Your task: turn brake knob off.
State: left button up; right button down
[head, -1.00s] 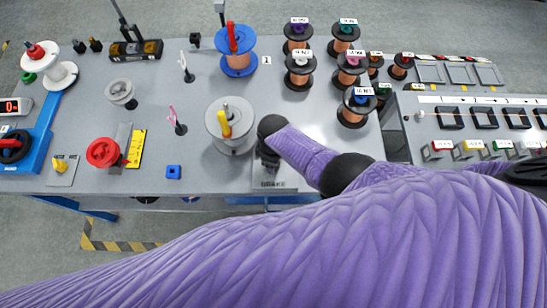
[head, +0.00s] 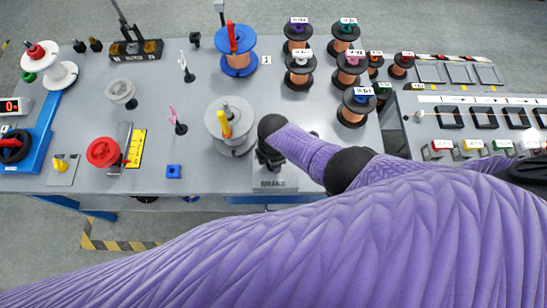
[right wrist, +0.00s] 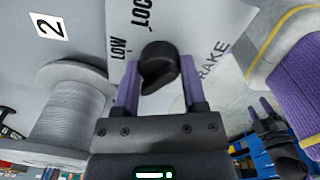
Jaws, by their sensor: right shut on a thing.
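The brake knob (right wrist: 158,66) is a rounded black knob on a pale plate (right wrist: 185,28) with printed words. I can read BRAKE, LOW and part of a word like LOCK beside it. My right gripper (right wrist: 157,85) has its two purple fingers closed on opposite sides of the knob. In the head view the right gripper (head: 268,160) is over the grey BRAKE block (head: 275,185) at the table's front edge, and hides the knob there. At the right of the wrist view, small purple prongs on a black body look like my left gripper (right wrist: 262,108); its state is unclear.
A grey spool with a yellow clip (head: 231,145) stands close left of the right gripper. Several copper spools (head: 351,112) stand behind it to the right.

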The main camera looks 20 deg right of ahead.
pick_arm(q)
jog(key=shift+a, duration=0.45)
pick_arm(e)
jog(key=shift+c, duration=0.7)
grip_release()
pick_arm(q)
jog(key=shift+d, duration=0.25)
jog(key=shift+d+r, duration=0.1)
pick_arm(e)
notch_tip(320, 180, up, 9)
jog(key=p, duration=0.6)
jog(key=shift+r+p, duration=0.1)
jog(key=shift+p, duration=0.25)
jog(key=shift+r, duration=0.4)
pick_arm(q)
notch_tip(320, 180, up, 7)
jog(key=shift+w+d, duration=0.25)
jog(key=shift+w, duration=0.05)
